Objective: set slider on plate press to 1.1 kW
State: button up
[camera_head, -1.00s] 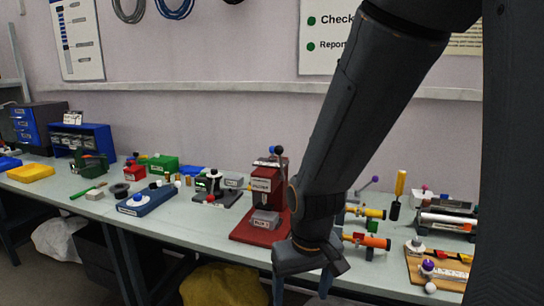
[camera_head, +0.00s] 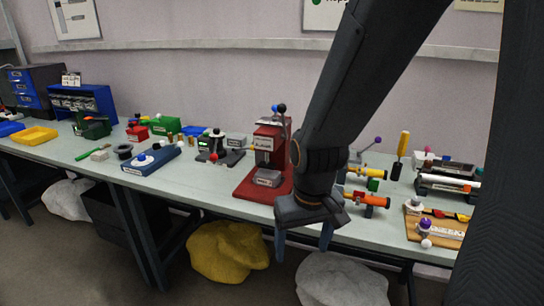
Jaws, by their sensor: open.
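A red upright press (camera_head: 270,128) stands near the middle of the bench, on a red base with a grey labelled block. Blue and black knobs show at its top. Its lettering is too small to read, so I cannot tell whether this is the plate press, and no kW scale is legible. My gripper (camera_head: 302,241) points down in front of the bench's front edge, right of the red press. Its two fingers are apart with nothing between them. My arm hides part of the bench right of the press.
The bench (camera_head: 190,200) holds a blue device (camera_head: 150,162), a dark device with a red knob (camera_head: 212,148), orange and yellow cylinders (camera_head: 365,198) and a wooden board (camera_head: 440,228). A yellow sack (camera_head: 228,252) and a pale sack (camera_head: 342,280) lie below. Bare bench shows along the front.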

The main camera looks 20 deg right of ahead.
aim_at(274, 108)
jog(key=z, duration=0.05)
jog(key=k, duration=1)
jog(key=u, duration=0.85)
jog(key=i, duration=1.3)
jog(key=z, duration=0.8)
